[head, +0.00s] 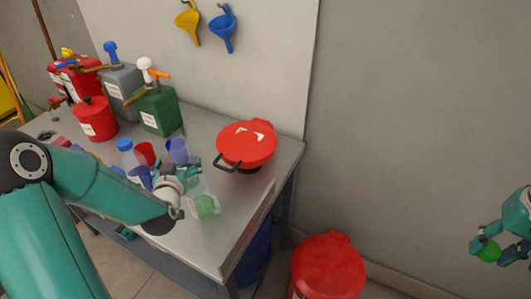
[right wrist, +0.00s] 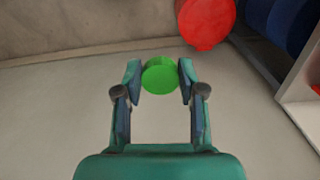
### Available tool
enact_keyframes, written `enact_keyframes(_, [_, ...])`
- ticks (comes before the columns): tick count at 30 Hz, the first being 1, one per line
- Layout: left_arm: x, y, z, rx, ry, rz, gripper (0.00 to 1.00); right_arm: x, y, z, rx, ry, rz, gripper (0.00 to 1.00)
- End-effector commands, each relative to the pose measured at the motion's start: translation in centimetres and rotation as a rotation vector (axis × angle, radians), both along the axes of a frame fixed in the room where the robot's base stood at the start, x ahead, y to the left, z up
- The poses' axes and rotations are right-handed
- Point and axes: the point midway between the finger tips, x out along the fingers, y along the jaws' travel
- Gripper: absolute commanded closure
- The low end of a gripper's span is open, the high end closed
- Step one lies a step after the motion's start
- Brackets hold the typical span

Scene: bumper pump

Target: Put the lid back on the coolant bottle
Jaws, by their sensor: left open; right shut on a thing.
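The green lid (head: 489,251) is between the fingers of my right gripper (head: 497,254), at the far right of the head view, off the bench and in the air. In the right wrist view the green lid (right wrist: 160,75) shows as a round disc between the fingertips (right wrist: 160,77). A clear bottle with green liquid (head: 205,206), which looks like the coolant bottle, stands on the bench near its front edge. My left gripper (head: 190,172) is open at that bottle's upper part; it hides some of it, and I cannot tell whether the fingers touch it.
The metal bench (head: 252,196) also holds a red lidded pan (head: 247,143), a blue cup (head: 177,151), a red cup (head: 145,153), a red can (head: 97,120) and a green canister (head: 159,111). A red bin (head: 328,268) stands on the floor right of the bench.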

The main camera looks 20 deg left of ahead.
Motion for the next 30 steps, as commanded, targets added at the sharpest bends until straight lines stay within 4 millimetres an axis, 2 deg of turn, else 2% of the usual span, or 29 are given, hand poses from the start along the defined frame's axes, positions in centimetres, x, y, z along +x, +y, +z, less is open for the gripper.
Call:
enact_keyframes(3, [1.2,0.8,-0.6,-0.002,0.004,0.001,0.01,0.0,0.0,1.0,0.000,0.000,0.000,0.72])
enact_keyframes(9, [2.9,1.7,-1.3,-0.002,0.000,0.002,0.01,0.0,0.0,1.6,0.000,0.000,0.001,0.72])
enact_keyframes(20, [3.0,1.8,-1.4,-0.002,0.000,0.002,0.01,0.0,0.0,1.5,0.000,0.000,0.001,0.72])
enact_keyframes(30, [3.0,1.8,-1.4,-0.002,0.000,0.001,0.56,0.0,0.0,1.5,0.000,0.000,0.001,0.72])
